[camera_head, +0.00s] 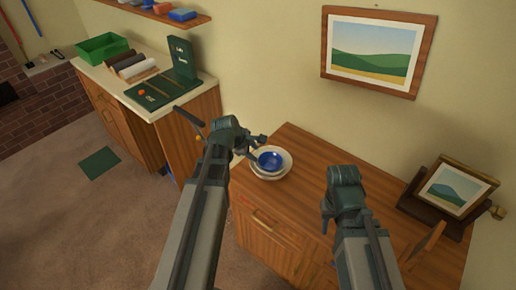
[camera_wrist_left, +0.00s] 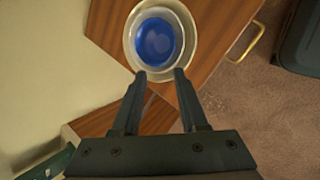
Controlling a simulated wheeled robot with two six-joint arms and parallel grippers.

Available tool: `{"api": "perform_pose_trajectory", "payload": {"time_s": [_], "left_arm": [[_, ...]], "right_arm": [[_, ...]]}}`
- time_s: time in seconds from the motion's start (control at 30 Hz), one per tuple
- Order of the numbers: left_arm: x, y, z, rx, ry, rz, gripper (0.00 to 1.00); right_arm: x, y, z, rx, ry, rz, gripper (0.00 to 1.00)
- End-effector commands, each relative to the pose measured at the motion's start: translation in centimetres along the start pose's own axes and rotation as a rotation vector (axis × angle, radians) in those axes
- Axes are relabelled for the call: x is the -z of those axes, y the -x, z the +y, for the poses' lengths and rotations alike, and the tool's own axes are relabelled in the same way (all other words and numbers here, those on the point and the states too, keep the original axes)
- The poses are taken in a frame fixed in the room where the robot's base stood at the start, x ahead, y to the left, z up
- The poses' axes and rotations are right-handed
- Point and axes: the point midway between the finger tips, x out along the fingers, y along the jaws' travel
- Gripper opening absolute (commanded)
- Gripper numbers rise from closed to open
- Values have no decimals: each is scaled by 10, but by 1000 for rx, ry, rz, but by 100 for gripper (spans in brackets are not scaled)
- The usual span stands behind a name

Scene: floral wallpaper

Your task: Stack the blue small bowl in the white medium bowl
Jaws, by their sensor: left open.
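The blue small bowl (camera_head: 269,159) sits inside a white bowl (camera_head: 288,163) on the wooden cabinet top. In the left wrist view the blue bowl (camera_wrist_left: 154,40) is ringed by pale rims, and the white bowl (camera_wrist_left: 189,32) appears to have a second, wider rim around it. My left gripper (camera_head: 257,147) is at the bowls' left edge in the head view. In the left wrist view its open fingers (camera_wrist_left: 160,74) are empty at the near rim; whether they touch it is unclear. My right gripper (camera_head: 343,185) is over the cabinet to the right, its fingers not clear.
A framed picture (camera_head: 458,190) stands in a dark holder at the cabinet's right. Another cabinet at left bears a green bin (camera_head: 101,47), rolls and a dark green board (camera_head: 153,91). Bare wood (camera_head: 310,150) lies right of the bowls.

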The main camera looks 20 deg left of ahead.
Motion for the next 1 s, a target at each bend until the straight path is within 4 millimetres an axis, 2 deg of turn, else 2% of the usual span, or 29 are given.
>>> {"api": "perform_pose_trajectory", "payload": {"time_s": [0.03,0.1,0.27,0.37,0.47,0.6,0.7,0.83,1.0], "left_arm": [[-1,11,1,0,1,0,43],[-1,16,1,0,1,0,43],[0,17,0,1,-1,0,43],[-9,14,-7,22,-63,-1,43],[-38,10,-31,96,-285,-3,43],[-90,6,-88,266,-810,-28,43],[-118,11,-129,392,-1192,-68,43],[-140,22,-171,535,-1607,-136,43],[-152,34,-202,657,-1940,-212,43]], "right_arm": [[-1,10,1,0,0,0,39],[-1,14,1,0,0,0,39],[-1,14,1,0,0,0,39],[-1,14,1,0,0,0,39],[-1,14,1,0,0,0,39],[-1,14,1,0,0,0,39],[-1,14,1,0,0,0,39],[-1,14,1,0,0,0,39],[-1,14,1,0,0,0,39]]}}
